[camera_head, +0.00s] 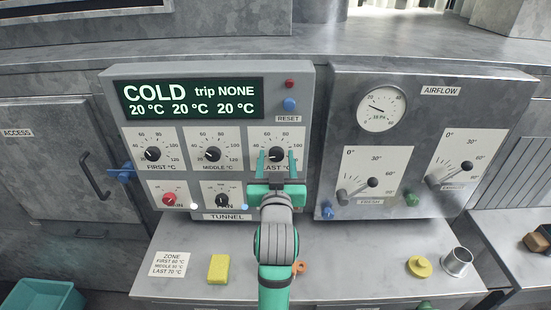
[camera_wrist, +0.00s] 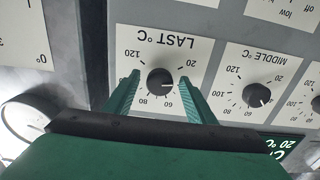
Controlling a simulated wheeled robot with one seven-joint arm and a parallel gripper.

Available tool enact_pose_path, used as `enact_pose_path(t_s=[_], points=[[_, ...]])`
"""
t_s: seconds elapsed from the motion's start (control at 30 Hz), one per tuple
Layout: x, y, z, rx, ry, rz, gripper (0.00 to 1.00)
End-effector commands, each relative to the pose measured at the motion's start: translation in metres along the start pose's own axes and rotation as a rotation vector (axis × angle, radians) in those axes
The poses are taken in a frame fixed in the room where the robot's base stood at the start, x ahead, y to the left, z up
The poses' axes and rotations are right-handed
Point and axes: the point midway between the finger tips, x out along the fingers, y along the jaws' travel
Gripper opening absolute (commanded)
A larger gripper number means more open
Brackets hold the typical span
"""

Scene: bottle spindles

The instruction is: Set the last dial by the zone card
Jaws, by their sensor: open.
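The LAST °C dial (camera_head: 277,154) is a round black knob on a white scale plate at the right of the tunnel panel's upper row. It shows in the wrist view (camera_wrist: 161,82) upside down, with its light pointer mark toward the low end near 20. My gripper (camera_head: 277,160) is open, with one green finger on each side of the knob. In the wrist view small gaps show between knob and fingers; whether they touch is hard to tell. The zone card (camera_head: 170,264) lies on the ledge at lower left; its LAST line reads 70 °C.
The display (camera_head: 190,99) reads COLD, trip NONE, 20 °C three times. The MIDDLE dial (camera_head: 212,154) and FIRST dial (camera_head: 152,154) are to the left. The airflow panel (camera_head: 425,115) is to the right. A yellow sponge-like block (camera_head: 218,268) lies on the ledge.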

Motion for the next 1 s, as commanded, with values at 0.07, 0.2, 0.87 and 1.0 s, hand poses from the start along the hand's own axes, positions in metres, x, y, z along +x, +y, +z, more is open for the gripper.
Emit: enact_pose_path(t_s=[0.07, 0.2, 0.87, 1.0], points=[[0.0, 0.0003, 0.0, 0.0, 0.0, 0.0, 0.5], [-0.0001, 0.0003, 0.0, 0.0, 0.0, 0.001, 0.22], [-0.0005, -0.0029, -0.0003, 0.183, 0.001, -0.003, 0.1], [-0.0007, -0.0032, -0.0004, 0.307, 0.0, -0.003, 0.1]])
